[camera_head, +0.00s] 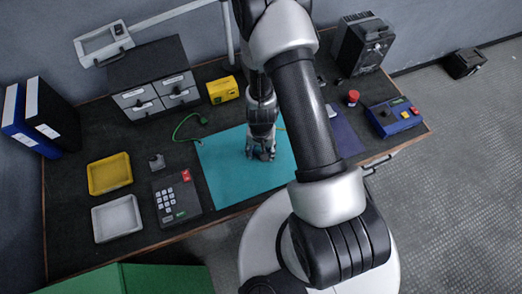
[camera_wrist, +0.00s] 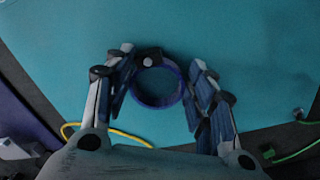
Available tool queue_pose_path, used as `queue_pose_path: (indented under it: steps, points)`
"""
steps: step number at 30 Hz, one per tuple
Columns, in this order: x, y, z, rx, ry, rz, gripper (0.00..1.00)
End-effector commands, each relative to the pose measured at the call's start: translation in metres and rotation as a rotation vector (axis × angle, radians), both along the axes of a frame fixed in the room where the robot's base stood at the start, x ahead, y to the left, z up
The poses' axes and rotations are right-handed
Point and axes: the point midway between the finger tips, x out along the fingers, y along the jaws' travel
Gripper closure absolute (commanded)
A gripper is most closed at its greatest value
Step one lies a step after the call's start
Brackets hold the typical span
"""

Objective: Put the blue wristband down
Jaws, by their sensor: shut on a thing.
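The blue wristband (camera_wrist: 157,103) is a ring with a dark clasp and a light round stud at its upper left. It sits between the fingers of my gripper (camera_wrist: 165,88) in the wrist view, and the fingers are shut on it. In the head view my gripper (camera_head: 261,153) points down over the teal mat (camera_head: 232,180); the wristband cannot be made out there. The mat fills most of the wrist view behind the wristband. I cannot tell whether the wristband touches the mat.
A yellow tray (camera_head: 109,173), a white tray (camera_head: 117,219) and a keypad box (camera_head: 176,197) lie left of the mat. A green cord (camera_head: 186,126) and a yellow box (camera_head: 223,90) are behind it. A blue device (camera_head: 393,116) stands at right. The mat's left part is clear.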

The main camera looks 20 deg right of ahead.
Motion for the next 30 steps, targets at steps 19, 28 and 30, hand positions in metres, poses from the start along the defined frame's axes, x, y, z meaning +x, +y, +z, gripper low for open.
queue_pose_path:
  steps: [19,28,30]
  points:
    - [0.0,0.0,-0.002,0.0,0.0,0.0,0.29]
    - [0.0,0.0,0.01,0.0,0.0,0.0,0.29]
    - [0.0,0.0,0.018,0.0,0.0,0.0,0.29]
